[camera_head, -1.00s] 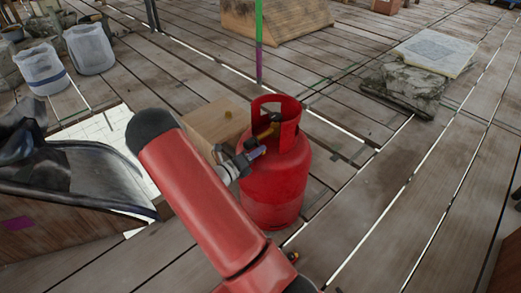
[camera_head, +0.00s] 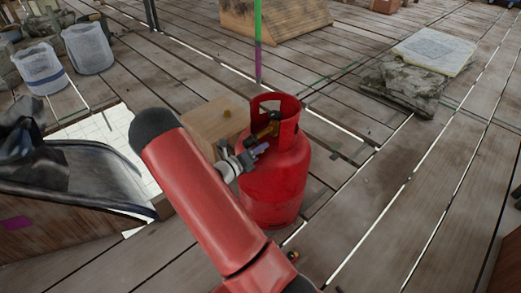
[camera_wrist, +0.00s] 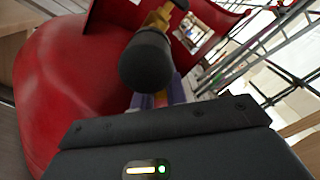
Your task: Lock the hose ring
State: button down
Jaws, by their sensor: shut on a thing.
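A red gas bottle (camera_head: 272,190) stands upright on the plank floor, with a brass valve (camera_head: 274,118) inside its open collar. The bottle (camera_wrist: 65,85) and valve (camera_wrist: 162,18) also show in the wrist view. A dark rounded cylinder (camera_wrist: 147,58) sits at the valve, in front of my fingers. My gripper (camera_head: 258,151) is at the valve, on the collar's left side, with purple parts at its tip. In the wrist view my gripper (camera_wrist: 158,98) is shut at the hose connection. The hose ring is mostly hidden, and its lock state cannot be seen.
A wooden box (camera_head: 215,122) stands close behind the bottle at left. A green and purple post (camera_head: 258,45) rises behind it. White buckets (camera_head: 88,48) stand at the back left, and a stone stack (camera_head: 405,85) at right. The planks at right are open.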

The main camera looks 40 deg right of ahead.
jog(key=shift+w+f+m, duration=0.1)
jog(key=shift+f+m, duration=0.05)
jog(key=shift+m, duration=0.45)
jog(key=c, duration=1.7)
grip_release()
